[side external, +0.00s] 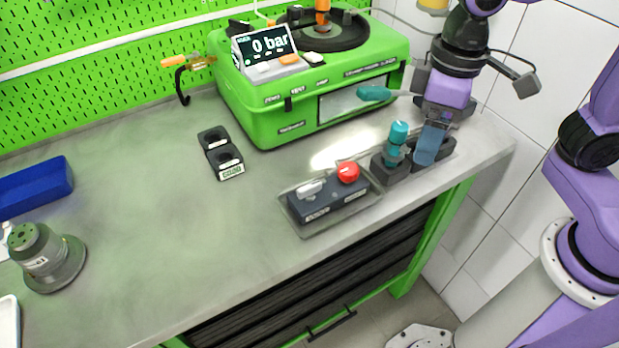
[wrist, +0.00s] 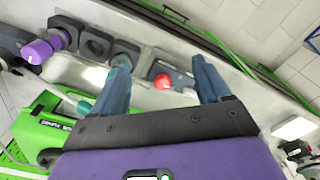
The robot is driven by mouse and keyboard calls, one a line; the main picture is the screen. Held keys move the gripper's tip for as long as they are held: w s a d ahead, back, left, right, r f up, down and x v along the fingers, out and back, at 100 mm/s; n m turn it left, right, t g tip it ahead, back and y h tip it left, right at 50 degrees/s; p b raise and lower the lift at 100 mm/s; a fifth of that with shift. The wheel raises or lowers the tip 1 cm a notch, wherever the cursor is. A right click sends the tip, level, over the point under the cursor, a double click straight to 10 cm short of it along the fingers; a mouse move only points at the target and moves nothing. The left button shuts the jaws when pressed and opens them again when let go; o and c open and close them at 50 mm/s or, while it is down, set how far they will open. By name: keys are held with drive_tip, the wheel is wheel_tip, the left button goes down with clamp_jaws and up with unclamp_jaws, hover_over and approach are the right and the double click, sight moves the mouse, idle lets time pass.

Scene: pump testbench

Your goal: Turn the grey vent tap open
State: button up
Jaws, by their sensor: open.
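The vent tap (side external: 310,188) is a light grey lever on the left half of a dark control box (side external: 330,200), with a red round button (side external: 348,172) to its right. In the wrist view the red button (wrist: 162,81) shows between my fingers; a pale piece beside it may be the tap, but I cannot tell for certain. My gripper (side external: 430,158) has blue fingers and hangs by the right end of the bench, to the right of the box and apart from the tap. The wrist view shows its fingers (wrist: 160,66) spread with nothing held between them.
A teal-topped piece (side external: 397,145) stands in a dark holder between the box and my gripper. The green test unit (side external: 300,110) with a 0 bar display stands behind. The bench's left middle is clear.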

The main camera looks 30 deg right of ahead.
sight(309, 186)
drive_tip(key=w+a+r+m, duration=0.4)
drive_tip(key=w+a+m, duration=0.3)
drive_tip(key=w+a, duration=0.5)
drive_tip(key=f, duration=0.5)
drive_tip(key=s+a+f, duration=0.1)
drive_tip(key=f, duration=0.5)
drive_tip(key=a+f, duration=0.1)
drive_tip(key=f, duration=0.5)
drive_tip(key=shift+s+a+f, duration=0.1)
drive_tip(key=shift+s+a, duration=0.1)
drive_tip(key=shift+s, duration=0.15)
drive_tip(key=c, duration=1.1)
drive_tip(key=shift+o, duration=0.2)
